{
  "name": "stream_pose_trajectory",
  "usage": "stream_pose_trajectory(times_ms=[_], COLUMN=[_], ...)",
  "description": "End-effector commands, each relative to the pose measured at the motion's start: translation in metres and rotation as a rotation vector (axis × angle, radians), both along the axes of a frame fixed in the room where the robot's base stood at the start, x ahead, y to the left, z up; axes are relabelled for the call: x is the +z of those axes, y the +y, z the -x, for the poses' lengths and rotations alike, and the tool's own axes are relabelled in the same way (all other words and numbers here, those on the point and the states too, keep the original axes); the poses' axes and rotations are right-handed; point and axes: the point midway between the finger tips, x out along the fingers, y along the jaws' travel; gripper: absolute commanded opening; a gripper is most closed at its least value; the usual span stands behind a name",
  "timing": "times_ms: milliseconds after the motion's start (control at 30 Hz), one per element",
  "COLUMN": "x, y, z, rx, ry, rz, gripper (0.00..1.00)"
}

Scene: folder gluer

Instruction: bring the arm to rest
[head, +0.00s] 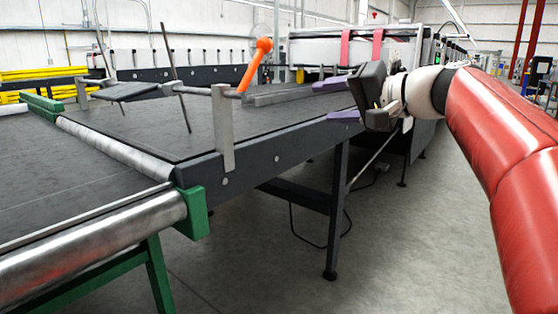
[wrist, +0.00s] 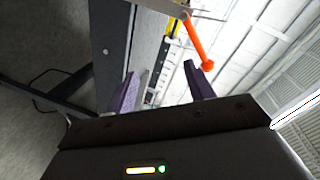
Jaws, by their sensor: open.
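My gripper (head: 336,101) is at the right of centre in the head view, beside the near side rail of the conveyor. Its two purple fingers are apart, with nothing between them. In the wrist view my gripper (wrist: 160,92) also shows its fingers spread and empty. My arm, in a red padded sleeve, reaches in from the right edge. An orange lever (head: 255,65) stands on a bar above the conveyor, left of my gripper. The orange lever (wrist: 199,50) also appears beyond the fingers in the wrist view.
The dark conveyor belt (head: 120,135) fills the left, with a steel roller (head: 100,240) and green bracket (head: 194,212) at its near end. A support leg (head: 335,210) stands below the rail. Grey floor (head: 420,240) is clear at lower right. A larger machine stands behind.

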Motion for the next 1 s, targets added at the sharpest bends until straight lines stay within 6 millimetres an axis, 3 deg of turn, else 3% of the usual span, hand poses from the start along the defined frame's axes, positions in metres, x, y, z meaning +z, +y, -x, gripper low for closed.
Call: stream_pose_trajectory(times_ms=[167,300,500,600,700,800,1000], x=[-0.065,-0.138,-0.252,-0.295,-0.324,-0.340,-0.345], y=[0.013,0.013,-0.013,-0.029,-0.043,-0.051,-0.054], z=[0.041,0.094,0.185,0.220,0.243,0.255,0.259], rx=[-0.041,-0.079,-0.113,-0.114,-0.111,-0.109,-0.109], ry=[0.128,0.242,0.352,0.369,0.373,0.369,0.370], rz=[0.174,0.385,0.751,0.904,1.015,1.079,1.102], gripper=[0.53,0.53,0.53,0.53,0.53,0.53,0.53])
